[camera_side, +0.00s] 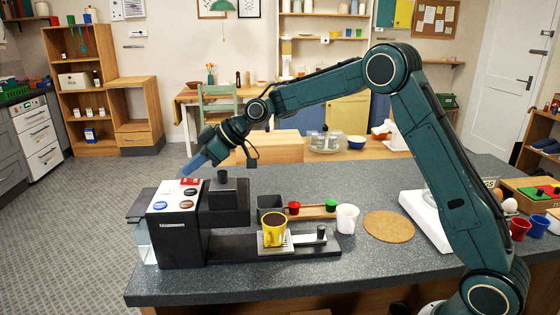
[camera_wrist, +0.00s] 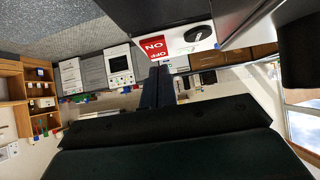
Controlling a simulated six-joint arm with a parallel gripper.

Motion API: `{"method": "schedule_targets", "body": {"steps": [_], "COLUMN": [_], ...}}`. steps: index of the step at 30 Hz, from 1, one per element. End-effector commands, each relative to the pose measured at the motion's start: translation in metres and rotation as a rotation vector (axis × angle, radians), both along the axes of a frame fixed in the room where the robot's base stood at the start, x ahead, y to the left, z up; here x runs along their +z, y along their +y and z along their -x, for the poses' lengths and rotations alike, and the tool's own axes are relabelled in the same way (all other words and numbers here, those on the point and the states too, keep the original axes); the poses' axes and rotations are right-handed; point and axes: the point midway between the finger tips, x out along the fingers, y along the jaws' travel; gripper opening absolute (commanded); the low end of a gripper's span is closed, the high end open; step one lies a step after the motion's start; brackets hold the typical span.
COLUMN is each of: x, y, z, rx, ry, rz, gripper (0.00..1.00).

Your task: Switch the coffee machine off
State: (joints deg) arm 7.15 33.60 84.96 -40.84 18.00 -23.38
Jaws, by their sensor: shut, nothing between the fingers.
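The coffee machine (camera_side: 183,235) stands at the left end of the counter, black with a white top panel. On the panel sit a red rocker switch (camera_side: 190,181) and several round buttons. In the wrist view the red switch (camera_wrist: 156,44) shows upside-down ON and OFF lettering, with OFF nearest the fingers. Which side is pressed down I cannot tell. My gripper (camera_side: 190,169) is shut and empty, pointing down just above the switch's far edge. In the wrist view its fingertips (camera_wrist: 160,70) are close to the OFF end; whether they touch is unclear.
A yellow mug (camera_side: 274,234) of dark coffee stands on the machine's front platform. A black portafilter-like block (camera_side: 229,190) rises beside the panel. Red and green cups on a wooden strip, a white cup (camera_side: 347,218) and a cork mat (camera_side: 389,225) lie to the right.

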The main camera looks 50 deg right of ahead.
Motion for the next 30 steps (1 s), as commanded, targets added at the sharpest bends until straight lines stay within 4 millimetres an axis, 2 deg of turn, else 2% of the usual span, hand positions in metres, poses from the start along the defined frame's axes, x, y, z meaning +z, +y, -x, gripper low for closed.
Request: {"method": "schedule_targets", "body": {"steps": [6,30], "x": [-0.011,-0.015], "y": [0.001,0.004], "z": [0.0,-0.003], "rx": [0.001,0.002], "ry": [0.002,0.001], "rz": [0.001,0.0], "gripper": [0.0,0.0]}}
